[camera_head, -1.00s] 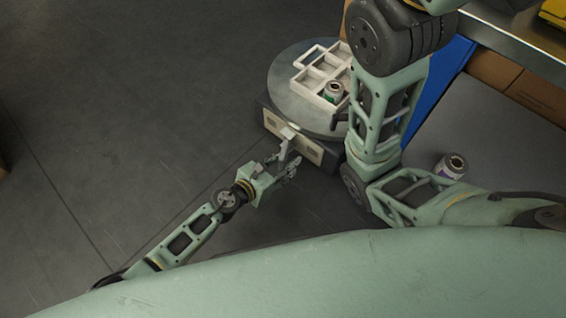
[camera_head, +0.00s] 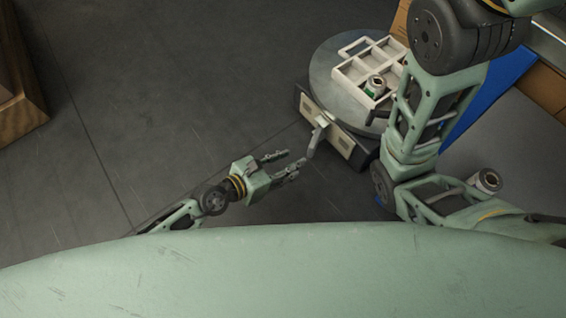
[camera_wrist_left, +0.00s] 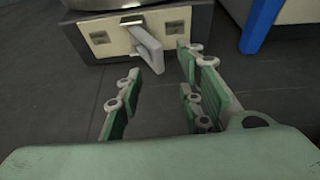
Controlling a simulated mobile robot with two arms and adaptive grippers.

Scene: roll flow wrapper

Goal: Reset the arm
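My left gripper (camera_head: 295,160) is open and empty at the end of my left arm, low over the dark floor. It points at the pale bar handle (camera_head: 316,138) on the front of a round-topped stand (camera_head: 345,133). In the left wrist view its green-padded fingers (camera_wrist_left: 160,62) are spread apart, and the handle (camera_wrist_left: 146,48) shows beyond them. Whether the fingertips touch the handle is hard to tell, but they look apart. My right arm (camera_head: 433,110) is folded at the right. Its gripper is out of view.
A white compartment tray (camera_head: 352,70) with a can (camera_head: 375,87) sits on the stand's round top. Another can (camera_head: 487,180) shows beside my right arm. A blue panel (camera_head: 485,105) is at right. A wooden box (camera_head: 22,115) stands far left. The left floor is clear.

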